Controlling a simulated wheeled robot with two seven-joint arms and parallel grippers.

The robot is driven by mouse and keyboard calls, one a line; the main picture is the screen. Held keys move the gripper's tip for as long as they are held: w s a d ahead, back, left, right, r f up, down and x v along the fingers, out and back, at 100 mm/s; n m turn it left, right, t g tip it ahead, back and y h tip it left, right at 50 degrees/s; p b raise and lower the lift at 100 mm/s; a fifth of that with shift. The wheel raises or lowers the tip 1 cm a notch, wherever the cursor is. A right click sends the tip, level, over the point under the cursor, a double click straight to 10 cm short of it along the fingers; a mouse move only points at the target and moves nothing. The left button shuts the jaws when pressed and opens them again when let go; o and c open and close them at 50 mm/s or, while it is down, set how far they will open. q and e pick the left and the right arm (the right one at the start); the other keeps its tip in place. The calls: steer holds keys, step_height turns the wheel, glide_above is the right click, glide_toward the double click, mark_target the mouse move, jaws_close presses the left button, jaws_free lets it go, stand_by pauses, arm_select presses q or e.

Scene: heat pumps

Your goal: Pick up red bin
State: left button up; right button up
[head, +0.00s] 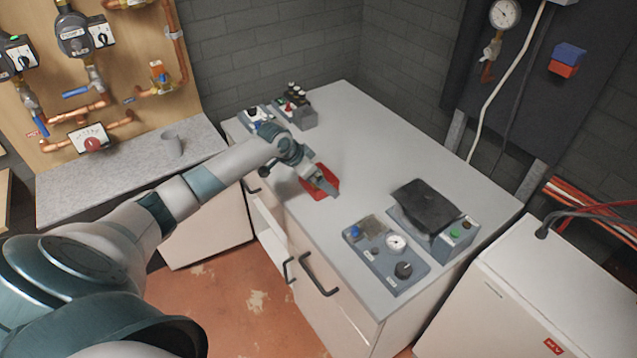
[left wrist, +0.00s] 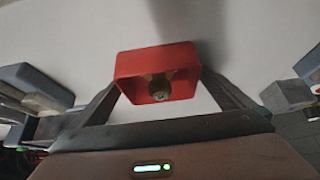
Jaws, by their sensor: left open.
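The red bin (head: 316,190) sits on the grey top of the cabinet (head: 372,160), in the middle of the head view. My left gripper (head: 327,184) is over the bin and hides part of it. In the left wrist view the bin (left wrist: 128,66) is an open red box between the two spread fingers. A small brass-coloured metal part (left wrist: 159,88) shows inside it. The fingers are open, and I cannot tell whether they touch the bin's sides. My right gripper is not in view.
A control panel with a gauge (head: 396,243) and a dark device (head: 428,205) stand at the cabinet's near right. Small boxes with knobs (head: 291,106) stand at the far left end. A drawer (head: 268,232) below is ajar. The cabinet top behind the bin is clear.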

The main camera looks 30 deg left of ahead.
arm_select(q)
steer(key=shift+c, duration=0.6)
steer(key=c, duration=1.1)
steer(key=shift+c, duration=0.2)
steer(key=shift+r, duration=0.2)
steer(key=shift+r+b, duration=0.45)
steer(key=shift+r, duration=0.1)
step_height(320, 180, up, 3)
steer(key=shift+d+f+b, duration=0.1)
steer(key=shift+b, duration=0.5)
steer(key=s+d+r+b, duration=0.3)
steer(key=s+d+r, duration=0.2)
steer(key=d, duration=0.5)
steer(key=shift+s+r, duration=0.3)
steer(key=shift+r, duration=0.6)
